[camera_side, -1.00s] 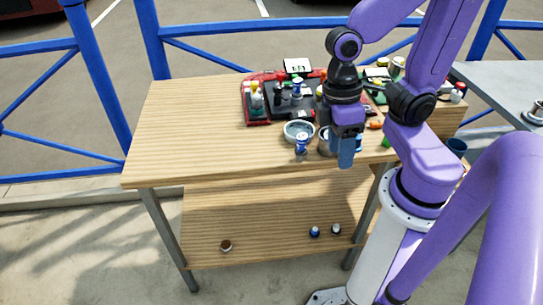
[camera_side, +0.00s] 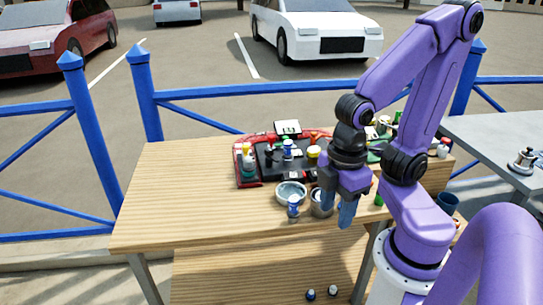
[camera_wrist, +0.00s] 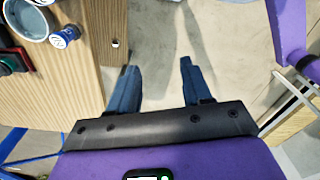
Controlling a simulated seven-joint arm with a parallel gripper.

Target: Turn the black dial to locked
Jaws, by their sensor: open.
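A red and black cockpit panel (camera_side: 248,183) lies on the wooden bench, with several small dark, white and coloured parts on it. I cannot tell which dark part is the black dial, or how it is turned. Part of the panel's edge shows at the left of the wrist view (camera_wrist: 14,62). My gripper (camera_side: 346,213) hangs over the bench's front edge, in front and to the right of the panel. In the wrist view my gripper (camera_wrist: 158,85) has its two blue fingers wide apart, with nothing between them.
A grey bowl (camera_side: 291,188), a small blue and white bottle (camera_side: 293,207) and a metal cup (camera_side: 320,207) stand between the panel and my gripper. The bench's left part (camera_side: 185,190) is clear. A grey table (camera_side: 490,145) stands at right, a blue railing (camera_side: 200,93) behind.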

